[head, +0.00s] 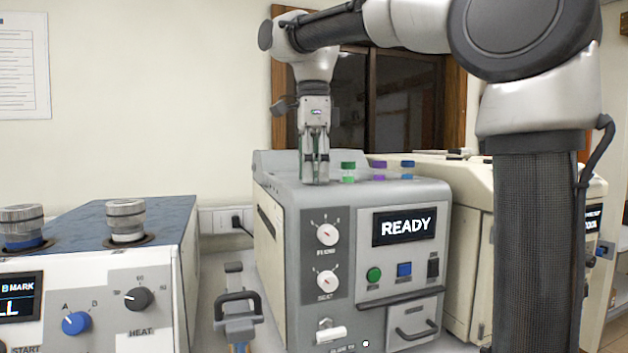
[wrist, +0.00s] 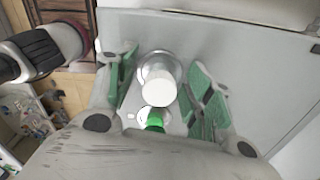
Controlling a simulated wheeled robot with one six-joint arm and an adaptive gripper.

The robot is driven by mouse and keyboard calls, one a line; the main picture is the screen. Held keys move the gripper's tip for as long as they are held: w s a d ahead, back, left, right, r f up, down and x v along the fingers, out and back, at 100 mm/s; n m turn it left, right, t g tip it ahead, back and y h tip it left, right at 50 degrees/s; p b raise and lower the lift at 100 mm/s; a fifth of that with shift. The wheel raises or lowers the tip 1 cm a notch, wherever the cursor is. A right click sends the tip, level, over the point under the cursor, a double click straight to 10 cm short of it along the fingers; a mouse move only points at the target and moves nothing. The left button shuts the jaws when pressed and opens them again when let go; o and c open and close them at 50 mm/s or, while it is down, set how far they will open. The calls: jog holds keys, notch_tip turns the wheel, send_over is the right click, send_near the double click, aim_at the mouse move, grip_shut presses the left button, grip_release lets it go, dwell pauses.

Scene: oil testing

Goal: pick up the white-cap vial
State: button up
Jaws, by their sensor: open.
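The white-cap vial (wrist: 158,88) shows in the wrist view between my gripper's two green-padded fingers, with its white cap towards the camera. My gripper (head: 315,172) points straight down over the left part of the grey machine's top in the head view. In the wrist view my gripper (wrist: 164,82) is open, with a gap visible on each side of the cap. In the head view the white-cap vial cannot be made out behind the fingers. A green-cap vial (head: 348,171) stands just right of my gripper, and its green cap (wrist: 155,120) shows beside the white one.
A purple-cap vial (head: 379,170) and a blue-cap vial (head: 407,169) stand further right on the grey machine (head: 281,192), whose screen reads READY. A cream machine (head: 470,208) stands to the right, and a machine with knobs (head: 160,262) to the left.

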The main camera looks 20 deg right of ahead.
jog(key=c, duration=1.1)
